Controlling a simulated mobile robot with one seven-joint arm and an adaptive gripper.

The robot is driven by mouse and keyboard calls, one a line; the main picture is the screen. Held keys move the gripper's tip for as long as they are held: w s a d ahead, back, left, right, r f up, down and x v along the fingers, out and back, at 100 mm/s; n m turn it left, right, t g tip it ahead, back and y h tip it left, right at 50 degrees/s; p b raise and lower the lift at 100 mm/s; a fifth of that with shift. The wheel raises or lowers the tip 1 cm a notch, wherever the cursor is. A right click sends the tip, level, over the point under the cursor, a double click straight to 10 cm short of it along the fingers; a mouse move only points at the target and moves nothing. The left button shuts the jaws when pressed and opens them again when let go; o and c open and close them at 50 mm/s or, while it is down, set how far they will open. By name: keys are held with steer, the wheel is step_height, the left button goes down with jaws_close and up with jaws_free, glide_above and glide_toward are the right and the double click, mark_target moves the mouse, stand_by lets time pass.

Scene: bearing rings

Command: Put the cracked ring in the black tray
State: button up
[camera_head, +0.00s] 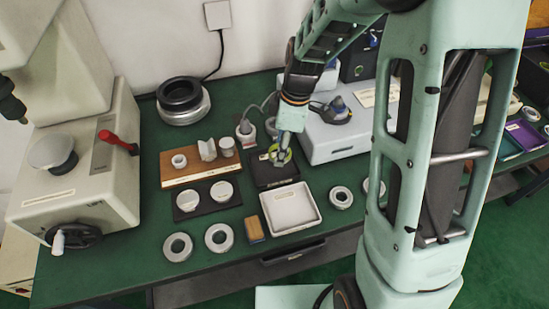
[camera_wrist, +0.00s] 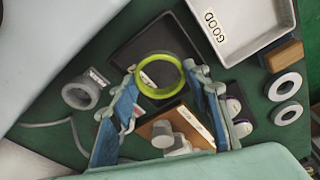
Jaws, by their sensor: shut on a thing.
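My gripper (camera_head: 281,152) is shut on a yellow-green ring (camera_wrist: 158,75), held between its two fingertips in the wrist view. No crack is clear on the ring at this size. The black tray (camera_head: 272,181) lies below the gripper in the head view, behind the white tray. In the wrist view the ring overlaps the black tray (camera_wrist: 135,48) near its edge and seems to be above it; the height gap is hard to tell. The gripper and ring hide part of the tray.
A white tray (camera_head: 290,221) labelled GOOD stands in front of the black tray. A wooden board (camera_head: 178,181) with parts and a dark board (camera_head: 207,208) with discs are to the left. A grey case (camera_head: 335,151) stands close at the right. Several loose rings lie at the front.

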mark_target(275, 167)
steer(key=shift+a+f, duration=0.7)
steer(key=shift+f, duration=0.1)
steer(key=shift+a+f, duration=0.15)
steer(key=shift+f, duration=1.55)
steer(key=shift+f, duration=0.15)
steer(key=o, duration=0.9)
steer(key=shift+w+r, duration=0.1)
steer(key=shift+r, duration=0.5)
steer(key=r, duration=0.3)
steer(key=d+r, duration=0.1)
steer(key=r, duration=0.7)
steer(key=shift+s+d, duration=0.2)
steer(key=shift+d, duration=0.2)
